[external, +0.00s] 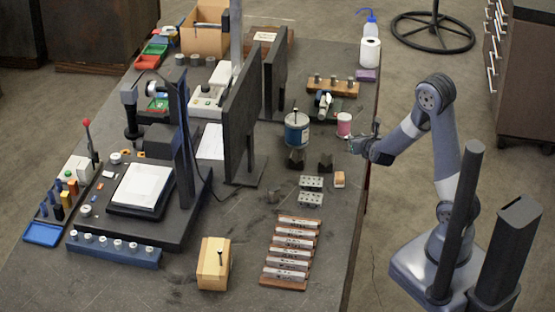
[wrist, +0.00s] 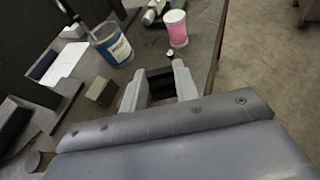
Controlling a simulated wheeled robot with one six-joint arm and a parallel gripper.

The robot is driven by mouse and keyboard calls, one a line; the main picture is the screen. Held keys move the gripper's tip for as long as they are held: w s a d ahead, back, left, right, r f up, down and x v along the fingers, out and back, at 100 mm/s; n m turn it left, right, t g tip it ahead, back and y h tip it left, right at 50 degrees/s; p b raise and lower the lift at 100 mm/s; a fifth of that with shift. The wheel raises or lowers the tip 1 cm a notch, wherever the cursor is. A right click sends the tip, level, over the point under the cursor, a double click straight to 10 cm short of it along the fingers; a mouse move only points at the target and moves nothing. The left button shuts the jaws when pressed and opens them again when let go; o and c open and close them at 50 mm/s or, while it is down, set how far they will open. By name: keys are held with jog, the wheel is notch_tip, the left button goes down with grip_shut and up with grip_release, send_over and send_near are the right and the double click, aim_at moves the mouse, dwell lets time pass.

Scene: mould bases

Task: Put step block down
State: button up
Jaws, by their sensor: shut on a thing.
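My gripper (external: 357,145) is near the right edge of the table, to the right of the pink-labelled jar. In the wrist view its two pale fingers (wrist: 160,86) are shut on a dark step block (wrist: 161,77), which shows between them. In the external view the held block is too small and too covered by the gripper to make out clearly. I cannot tell whether its underside touches the table. Two similar dark blocks stand on the table to the left, one nearer (external: 325,162) and one farther left (external: 296,158).
A blue-labelled can (external: 297,132) and the pink-labelled jar (external: 344,125) stand close by. A rack of bars (external: 291,249) is nearer the camera. Bare table lies between these things.

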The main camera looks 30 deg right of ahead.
jog(key=shift+r+p, duration=0.55)
jog(key=shift+r, duration=0.4)
jog(key=w+a+f+n+y+b, duration=0.2)
jog(key=w+a, duration=0.1)
jog(key=a, duration=0.5)
jog(key=n+g+y+b, duration=0.3)
jog(key=n+y+b, duration=0.3)
jog(key=n+y, duration=0.5)
send_over(210, 232)
jog(key=f, duration=0.2)
jog(key=shift+m+y, duration=0.3)
notch_tip(210, 232, down, 10)
jog(key=b, duration=0.8)
jog(key=shift+d+r+b, duration=0.1)
jog(key=shift+b, duration=0.25)
